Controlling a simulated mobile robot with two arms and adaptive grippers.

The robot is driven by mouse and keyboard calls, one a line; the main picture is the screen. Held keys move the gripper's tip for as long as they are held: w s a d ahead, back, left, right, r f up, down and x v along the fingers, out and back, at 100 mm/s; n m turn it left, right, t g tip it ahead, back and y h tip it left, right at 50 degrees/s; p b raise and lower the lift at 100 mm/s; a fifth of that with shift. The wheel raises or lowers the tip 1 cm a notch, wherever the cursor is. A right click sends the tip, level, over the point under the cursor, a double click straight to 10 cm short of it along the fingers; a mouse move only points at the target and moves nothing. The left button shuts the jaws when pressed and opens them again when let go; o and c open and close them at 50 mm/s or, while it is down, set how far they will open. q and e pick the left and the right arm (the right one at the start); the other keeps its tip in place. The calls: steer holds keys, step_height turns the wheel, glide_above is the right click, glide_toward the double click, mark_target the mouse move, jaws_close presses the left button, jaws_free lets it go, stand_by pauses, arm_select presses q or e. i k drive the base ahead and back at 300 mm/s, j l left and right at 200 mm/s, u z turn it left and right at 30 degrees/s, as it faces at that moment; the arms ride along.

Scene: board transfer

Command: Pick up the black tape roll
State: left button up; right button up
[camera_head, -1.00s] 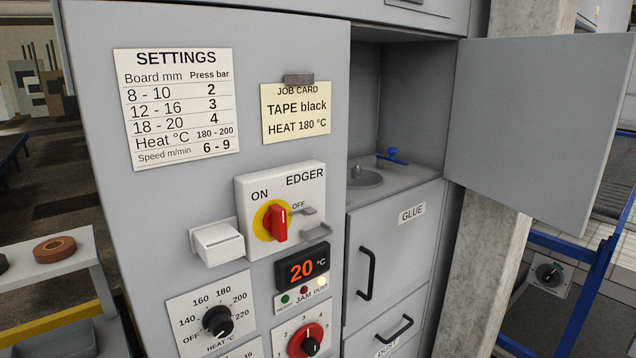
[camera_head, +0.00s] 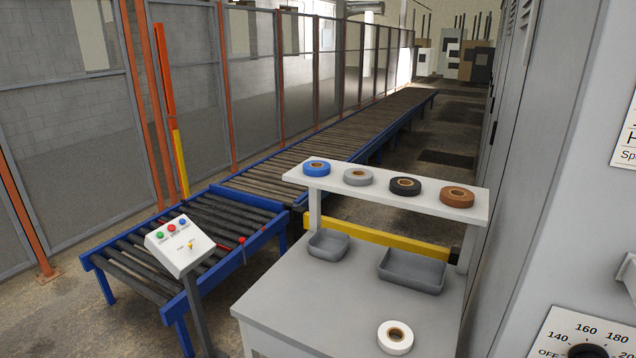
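The black tape roll (camera_head: 405,186) lies flat on the raised white shelf (camera_head: 335,181) of a small stand. It sits between a grey tape roll (camera_head: 358,177) on its left and a brown tape roll (camera_head: 457,196) on its right. A blue tape roll (camera_head: 316,168) lies at the shelf's left end. The rolls stand apart from each other. Neither of my grippers shows in the head view.
A white tape roll (camera_head: 395,337) and two grey trays (camera_head: 328,245) (camera_head: 412,270) are on the lower tabletop (camera_head: 300,290). A button box (camera_head: 180,246) and roller conveyor (camera_head: 330,140) are left. The grey machine cabinet (camera_head: 560,200) stands close on the right.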

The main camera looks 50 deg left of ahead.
mark_target(404, 186)
steer(key=u, duration=1.05)
steer(key=i+j+z, duration=0.1)
steer(key=j, duration=0.2)
steer(key=i+j+z, duration=0.1)
steer(key=j, duration=0.15)
steer(key=i+j+z, duration=0.1)
steer(key=j, duration=0.2)
